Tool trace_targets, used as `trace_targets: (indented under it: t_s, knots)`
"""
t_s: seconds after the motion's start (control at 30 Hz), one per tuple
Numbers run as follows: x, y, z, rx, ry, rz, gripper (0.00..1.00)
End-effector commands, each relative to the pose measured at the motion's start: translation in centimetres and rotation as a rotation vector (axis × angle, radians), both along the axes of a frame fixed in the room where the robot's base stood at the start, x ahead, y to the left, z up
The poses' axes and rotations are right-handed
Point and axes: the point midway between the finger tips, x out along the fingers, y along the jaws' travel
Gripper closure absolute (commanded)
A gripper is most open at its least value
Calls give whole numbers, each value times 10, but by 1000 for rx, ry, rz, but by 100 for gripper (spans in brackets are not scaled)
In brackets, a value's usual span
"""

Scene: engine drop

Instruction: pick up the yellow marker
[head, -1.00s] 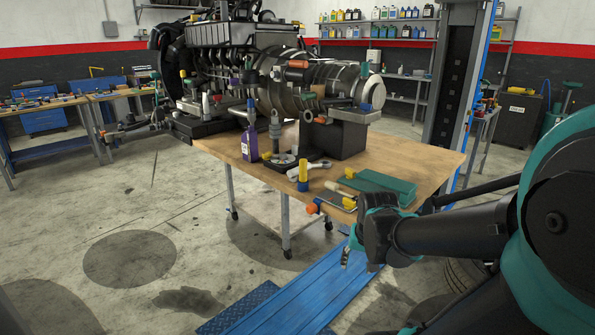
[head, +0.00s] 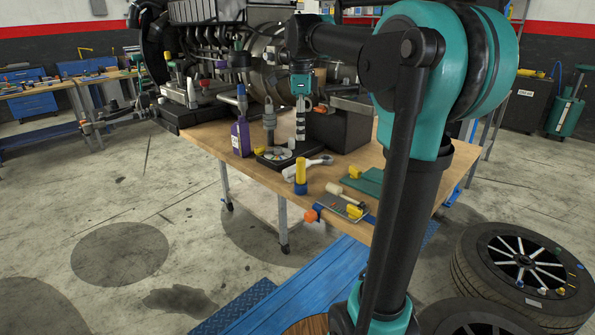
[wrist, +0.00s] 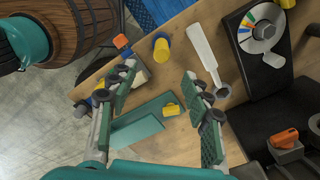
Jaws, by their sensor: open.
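A yellow cylinder with a blue lower end (head: 300,172), which looks like the yellow marker, stands upright near the front edge of the wooden table (head: 215,140). The wrist view shows it from above (wrist: 161,50), slightly beyond the fingertips and between their lines. My gripper (head: 301,130) points down over the table, above and behind the cylinder in the head view. In the wrist view its two green-padded fingers (wrist: 163,80) are wide apart with nothing held between them.
A purple bottle (head: 241,137), a silver wrench (head: 308,167) and a disc on a black base (head: 274,155) are close by. A green case (wrist: 140,122) with a small yellow piece (wrist: 171,109) lies below the fingers. A large engine (head: 215,50) fills the table's back.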

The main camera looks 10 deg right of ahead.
Motion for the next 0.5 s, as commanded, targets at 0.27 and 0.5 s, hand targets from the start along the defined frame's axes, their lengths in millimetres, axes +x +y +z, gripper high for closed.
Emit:
trace_targets:
  t_s: [0.27,0.5]
  knots:
    - [0,0,-57,0,-1,2,51]
    - [0,0,-96,0,-1,3,51]
